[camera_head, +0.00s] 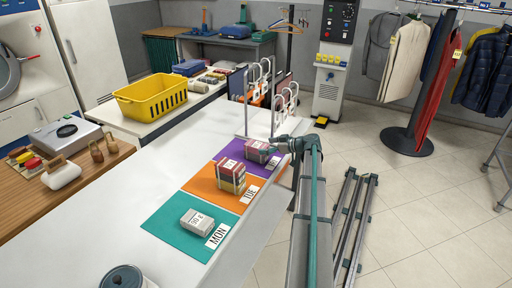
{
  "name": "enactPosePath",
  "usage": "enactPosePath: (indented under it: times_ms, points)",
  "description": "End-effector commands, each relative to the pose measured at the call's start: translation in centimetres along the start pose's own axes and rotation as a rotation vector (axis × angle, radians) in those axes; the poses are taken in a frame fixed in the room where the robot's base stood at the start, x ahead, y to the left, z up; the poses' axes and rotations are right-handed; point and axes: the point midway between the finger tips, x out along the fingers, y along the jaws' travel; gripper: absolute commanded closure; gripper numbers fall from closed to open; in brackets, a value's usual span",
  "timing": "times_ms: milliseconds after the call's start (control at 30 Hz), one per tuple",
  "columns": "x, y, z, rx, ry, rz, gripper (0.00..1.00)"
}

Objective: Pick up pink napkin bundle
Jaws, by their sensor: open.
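A small pink bundle (255,152) sits on the purple mat (228,152) at the far end of the row of mats on the white table. My gripper (272,145) is open at the right upper side of this bundle, very close to it. I cannot tell whether the fingers touch or straddle it. A stack of a reddish bundle (232,168) over a yellowish one (231,186) stands on the orange mat (205,184), labelled TUE. A grey-white bundle (196,222) lies on the teal mat (165,222), labelled MON.
A white wire rack (247,103) with hanging tags stands just behind the purple mat. A yellow basket (150,97) is on a table beyond. A dark blue roll (122,277) is at the near edge. The white table's left side is clear.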

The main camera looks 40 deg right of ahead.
Motion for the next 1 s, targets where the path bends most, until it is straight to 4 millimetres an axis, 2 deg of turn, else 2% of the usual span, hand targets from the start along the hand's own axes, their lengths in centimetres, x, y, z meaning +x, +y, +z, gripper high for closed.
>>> enactPosePath:
  times_ms: [233,533,800,1000]
  points:
    - [1.6,0.1,-0.2,0.001,0.0,-0.002,0.06]
    - [5.4,0.4,-0.1,0.001,-0.001,-0.002,0.06]
    - [5.7,0.3,0.1,0.001,-0.001,0.0,0.06]
    - [5.7,0.3,0.1,0.001,-0.001,-0.001,0.4]
